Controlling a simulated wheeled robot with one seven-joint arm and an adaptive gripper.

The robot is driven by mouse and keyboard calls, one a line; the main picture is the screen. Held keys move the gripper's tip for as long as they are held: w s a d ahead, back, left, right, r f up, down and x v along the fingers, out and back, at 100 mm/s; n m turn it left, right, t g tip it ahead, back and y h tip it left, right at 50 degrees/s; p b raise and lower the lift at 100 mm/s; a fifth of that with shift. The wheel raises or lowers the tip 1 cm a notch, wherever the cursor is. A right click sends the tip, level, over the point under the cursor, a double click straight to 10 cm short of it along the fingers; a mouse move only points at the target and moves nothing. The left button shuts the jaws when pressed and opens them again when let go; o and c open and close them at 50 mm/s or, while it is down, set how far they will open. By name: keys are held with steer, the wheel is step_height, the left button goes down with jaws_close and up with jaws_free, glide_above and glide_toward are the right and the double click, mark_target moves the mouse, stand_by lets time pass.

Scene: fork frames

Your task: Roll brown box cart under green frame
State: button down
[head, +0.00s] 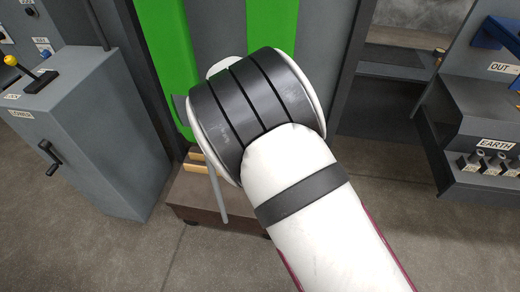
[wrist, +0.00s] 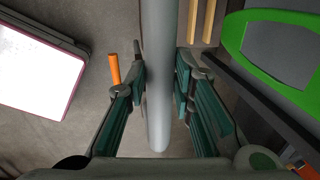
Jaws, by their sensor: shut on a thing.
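The brown box cart (head: 200,205) stands low on the floor in the head view, partly hidden by my arm. Pale wooden strips (head: 197,160) lie on its top and also show at the upper edge of the wrist view (wrist: 202,20). A grey bar (head: 218,195) slants in front of the cart; whether it joins the cart is hidden. In the wrist view my gripper (wrist: 160,75) is shut on a grey bar (wrist: 157,35) between its teal pads. The green frame (head: 168,55) rises behind the cart; a green loop (wrist: 236,28) shows at right in the wrist view.
A grey control cabinet (head: 85,130) with a yellow-knobbed lever (head: 30,72) stands left of the cart. A grey bench marked EARTH (head: 490,145) stands at right. Bare concrete floor lies in front of the cabinet and cart.

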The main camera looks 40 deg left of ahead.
steer(key=shift+s+a, duration=0.15)
steer(key=shift+s, duration=0.15)
steer(key=c, duration=1.4)
jaws_free()
steer(key=shift+a, duration=0.1)
steer(key=shift+o, duration=0.2)
steer(key=shift+w, duration=0.1)
steer(key=shift+r, duration=0.15)
step_height(320, 180, up, 11)
steer(key=s+d, duration=0.1)
steer(key=s, duration=0.1)
steer(key=shift+d+r, duration=0.2)
